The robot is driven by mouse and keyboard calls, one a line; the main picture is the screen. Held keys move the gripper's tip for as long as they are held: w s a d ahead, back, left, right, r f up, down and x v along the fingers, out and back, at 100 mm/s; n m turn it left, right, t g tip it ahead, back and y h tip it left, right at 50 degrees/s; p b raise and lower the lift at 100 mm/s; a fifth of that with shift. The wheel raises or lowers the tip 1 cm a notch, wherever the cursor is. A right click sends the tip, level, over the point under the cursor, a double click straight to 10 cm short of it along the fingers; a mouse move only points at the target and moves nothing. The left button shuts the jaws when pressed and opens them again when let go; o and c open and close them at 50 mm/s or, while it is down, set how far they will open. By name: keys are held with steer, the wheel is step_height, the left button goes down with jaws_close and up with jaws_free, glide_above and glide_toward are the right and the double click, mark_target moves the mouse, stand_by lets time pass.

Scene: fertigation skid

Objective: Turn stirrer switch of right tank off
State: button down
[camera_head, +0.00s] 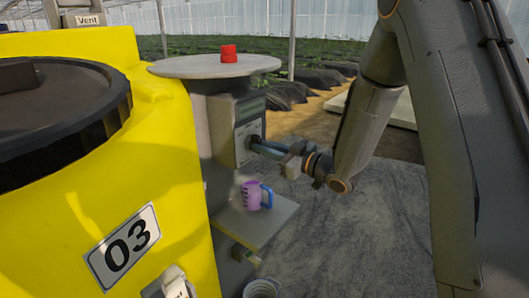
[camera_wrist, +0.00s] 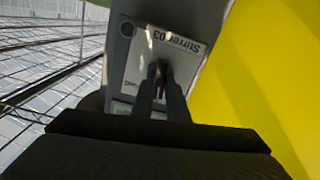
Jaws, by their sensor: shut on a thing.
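A grey switch box (camera_head: 243,150) stands beside the yellow tank (camera_head: 185,235), which has a plate marked 03. A small dark switch knob (camera_wrist: 155,69) sits in the middle of this face. My gripper (camera_head: 256,146) reaches the box from the right. In the wrist view, my gripper (camera_wrist: 160,85) is shut on the knob, with the fingertips covering most of it. The knob's exact angle is hard to tell.
A round grey disc (camera_head: 190,67) with a red block (camera_head: 228,54) is above the box. Grey floor (camera_head: 350,240) to the right is clear.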

steer(key=shift+f+n+b, duration=0.1)
steer(key=shift+n+b, duration=2.35)
steer(key=shift+n, duration=1.15)
steer(key=c, duration=1.7)
jaws_free()
steer(key=shift+c, duration=0.2)
steer(key=b+v, duration=0.1)
steer(key=v, duration=0.6)
steer(key=shift+s+d, duration=0.3)
